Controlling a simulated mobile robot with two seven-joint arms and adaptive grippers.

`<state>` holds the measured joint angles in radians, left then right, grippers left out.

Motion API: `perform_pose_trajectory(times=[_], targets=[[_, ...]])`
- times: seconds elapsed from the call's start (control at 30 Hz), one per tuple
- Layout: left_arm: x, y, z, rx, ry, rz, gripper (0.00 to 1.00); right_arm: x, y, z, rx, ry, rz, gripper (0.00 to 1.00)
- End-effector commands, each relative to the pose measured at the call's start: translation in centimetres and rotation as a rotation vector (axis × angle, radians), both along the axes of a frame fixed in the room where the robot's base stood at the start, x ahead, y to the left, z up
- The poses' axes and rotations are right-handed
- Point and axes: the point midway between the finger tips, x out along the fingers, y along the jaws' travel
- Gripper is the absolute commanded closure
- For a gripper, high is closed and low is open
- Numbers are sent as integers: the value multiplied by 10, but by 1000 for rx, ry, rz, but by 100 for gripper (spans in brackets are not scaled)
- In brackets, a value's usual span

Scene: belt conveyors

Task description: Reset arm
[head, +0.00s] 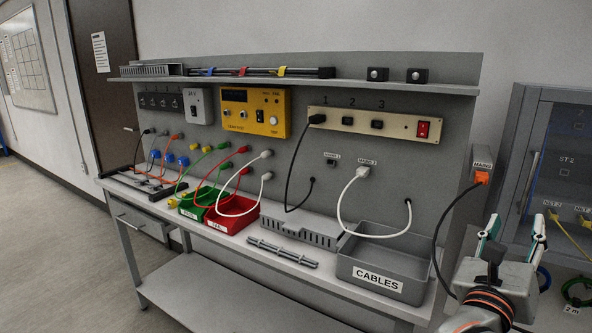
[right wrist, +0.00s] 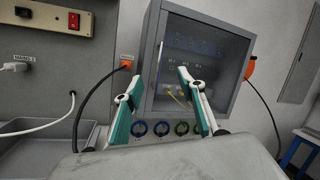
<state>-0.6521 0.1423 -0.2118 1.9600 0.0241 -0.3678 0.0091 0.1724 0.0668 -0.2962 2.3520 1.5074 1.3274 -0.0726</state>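My right gripper (head: 513,238) is at the lower right of the head view, in front of the bench's right end. Its two green-and-white fingers are spread apart with nothing between them. In the right wrist view the right gripper (right wrist: 160,100) also shows open and empty, with a grey glass-fronted cabinet (right wrist: 201,18) beyond it. My left gripper is in neither view.
A grey workbench (head: 205,240) carries a green bin, a red bin (head: 232,222) and a grey CABLES bin (head: 385,272). An orange plug (head: 482,177) with a black cable sits at the bench's right edge, close to my right gripper. Floor (head: 60,230) at left is clear.

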Motion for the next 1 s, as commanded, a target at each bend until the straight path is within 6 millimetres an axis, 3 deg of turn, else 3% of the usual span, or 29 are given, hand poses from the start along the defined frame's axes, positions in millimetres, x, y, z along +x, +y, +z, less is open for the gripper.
perform_pose_trajectory(times=[0.07,0.17,0.27,0.33,0.5,0.63,0.8,1.0], targets=[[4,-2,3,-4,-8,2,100,-9,2,-4,-194,47,-67,60],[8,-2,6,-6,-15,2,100,-16,21,-9,-501,122,-135,60],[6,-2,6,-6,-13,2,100,-16,59,-31,-858,226,-163,60],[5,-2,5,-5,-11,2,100,-13,92,-60,-1116,311,-153,60],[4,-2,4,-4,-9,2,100,-12,159,-156,-1635,490,-54,60],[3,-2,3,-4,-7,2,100,-25,190,-240,-1950,605,55,60],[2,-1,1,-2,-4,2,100,-60,206,-350,-2311,741,234,60],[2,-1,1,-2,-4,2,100,-121,199,-460,-2657,866,464,60]])
